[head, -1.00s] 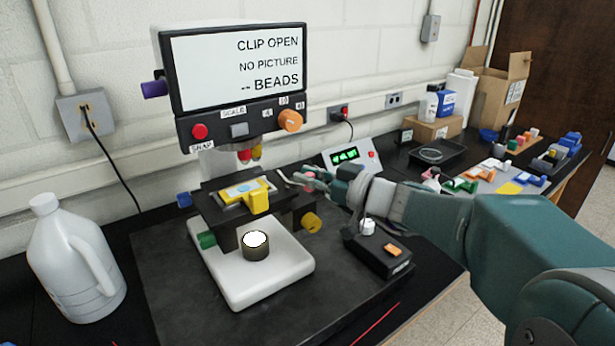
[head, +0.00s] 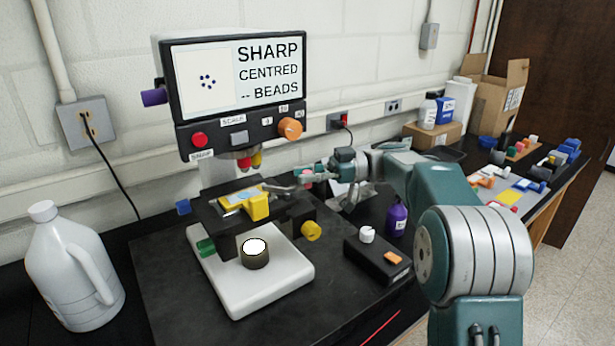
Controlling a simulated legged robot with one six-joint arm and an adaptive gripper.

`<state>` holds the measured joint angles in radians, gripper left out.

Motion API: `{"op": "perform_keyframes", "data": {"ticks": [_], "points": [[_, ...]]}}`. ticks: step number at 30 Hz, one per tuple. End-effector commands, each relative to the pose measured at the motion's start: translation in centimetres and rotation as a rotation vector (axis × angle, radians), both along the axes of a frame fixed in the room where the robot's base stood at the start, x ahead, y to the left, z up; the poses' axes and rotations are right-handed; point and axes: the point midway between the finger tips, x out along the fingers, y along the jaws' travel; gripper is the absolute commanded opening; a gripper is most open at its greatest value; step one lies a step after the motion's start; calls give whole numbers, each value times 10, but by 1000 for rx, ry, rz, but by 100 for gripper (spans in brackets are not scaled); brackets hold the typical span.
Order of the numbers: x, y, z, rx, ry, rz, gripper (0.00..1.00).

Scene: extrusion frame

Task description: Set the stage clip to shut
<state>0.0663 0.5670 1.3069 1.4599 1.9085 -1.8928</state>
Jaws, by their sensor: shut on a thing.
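The microscope's dark stage (head: 284,216) carries a pale slide with a blue patch (head: 243,195) and a yellow block (head: 258,208) at its front. The stage clip (head: 280,190) is a thin grey metal arm that reaches from the stage's right side toward the slide. My gripper (head: 305,175) is at the clip's outer right end, shut on it; a small pink part shows between the fingers. The fingers hide part of this end. The screen (head: 238,75) reads "SHARP, CENTRED, -- BEADS" and shows dark blue dots on a pale field.
The microscope's white base (head: 290,285) and lamp stand below the stage. A black control box (head: 377,260) and a purple bottle (head: 397,216) stand to the right. A white jug (head: 72,268) is at left. Several small coloured items lie on the bench at far right.

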Motion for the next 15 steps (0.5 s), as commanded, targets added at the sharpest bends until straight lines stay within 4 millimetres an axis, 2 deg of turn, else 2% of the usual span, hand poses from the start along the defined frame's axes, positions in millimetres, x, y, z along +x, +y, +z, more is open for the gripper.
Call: {"op": "perform_keyframes", "data": {"ticks": [6,15], "points": [[4,3,0,1,-3,85,0],[4,4,1,1,-3,122,0]]}}
